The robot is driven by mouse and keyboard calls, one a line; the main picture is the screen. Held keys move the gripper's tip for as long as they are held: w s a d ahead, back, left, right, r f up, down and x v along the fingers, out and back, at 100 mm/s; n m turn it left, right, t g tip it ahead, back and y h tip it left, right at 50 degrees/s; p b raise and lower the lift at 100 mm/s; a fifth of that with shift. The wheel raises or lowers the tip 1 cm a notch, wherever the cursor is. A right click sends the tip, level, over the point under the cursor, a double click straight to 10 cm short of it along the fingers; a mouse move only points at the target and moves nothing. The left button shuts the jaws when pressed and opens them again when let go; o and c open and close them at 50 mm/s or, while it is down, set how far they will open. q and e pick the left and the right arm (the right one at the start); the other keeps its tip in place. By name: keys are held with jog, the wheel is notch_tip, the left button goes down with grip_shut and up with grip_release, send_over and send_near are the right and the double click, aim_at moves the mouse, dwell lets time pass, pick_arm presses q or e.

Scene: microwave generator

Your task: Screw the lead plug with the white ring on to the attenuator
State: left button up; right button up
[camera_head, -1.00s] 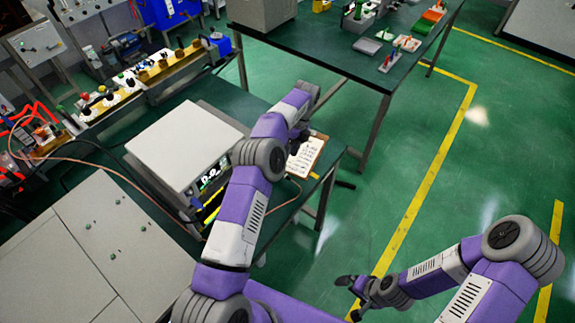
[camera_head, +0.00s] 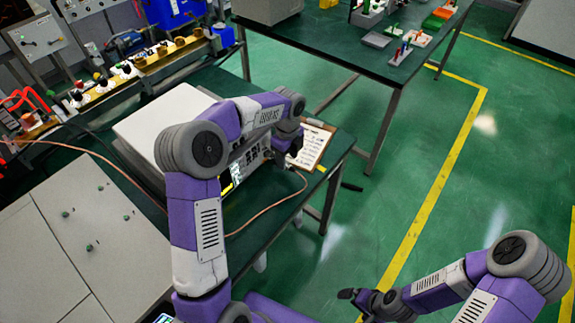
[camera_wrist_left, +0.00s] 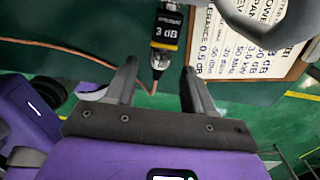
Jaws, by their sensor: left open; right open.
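In the left wrist view the attenuator (camera_wrist_left: 168,28), black with a yellow-edged "3 dB" label, stands out beyond my fingers. At its near end is a metallic plug (camera_wrist_left: 158,60), with a copper-coloured lead (camera_wrist_left: 110,60) curving away to the left. I cannot make out a white ring or whether the plug is fully seated. My left gripper (camera_wrist_left: 160,70) is open, its fingers on either side of the plug and apart from it. In the head view my left gripper (camera_head: 286,138) is at the bench's right end, hiding the attenuator. My right gripper (camera_head: 362,298) hangs open over the floor.
A clipboard (camera_head: 313,150) lies just right of my left gripper. A white-topped instrument (camera_head: 165,115) stands on the green bench under my left arm. The lead (camera_head: 265,210) loops along the bench's front. Open floor lies to the right.

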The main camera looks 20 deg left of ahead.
aim_at(288, 164)
pick_arm(q)
jog(key=shift+f+b, duration=0.4)
jog(key=shift+f, duration=1.2)
jog(key=shift+c, duration=0.4)
grip_shut()
